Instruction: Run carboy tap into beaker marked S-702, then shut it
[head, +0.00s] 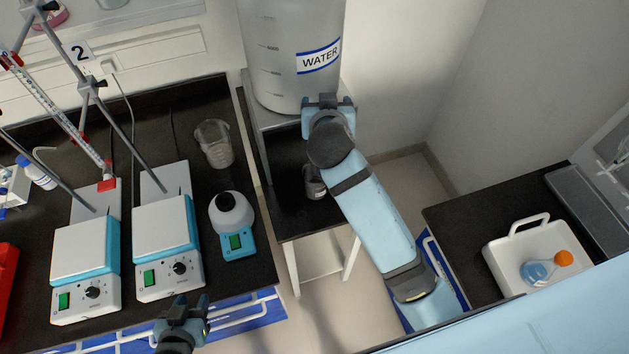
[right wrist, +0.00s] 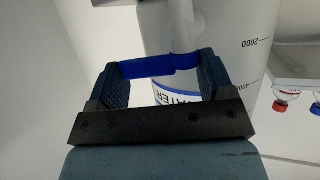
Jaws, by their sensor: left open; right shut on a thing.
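The large carboy (head: 291,50) labelled WATER stands on a raised stand at the top middle; its wall also shows in the right wrist view (right wrist: 235,35). My right gripper (head: 328,101) is at the carboy's front, shut on the blue tap handle (right wrist: 148,66), seen between its fingers in the right wrist view. A small glass vessel (head: 314,183) stands on the dark shelf below, partly hidden by my right arm; I cannot read its marking. A glass beaker (head: 214,145) stands on the left bench, its marking unreadable. My left gripper (head: 184,308) is open and empty near the bench's front edge.
Two hotplate stirrers (head: 168,250) with stand rods occupy the left bench (head: 200,98). A small blue-and-white device (head: 232,225) sits beside them. On the right bench, a white tray (head: 505,255) holds an orange-capped flask (head: 540,272). Floor shows between the benches.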

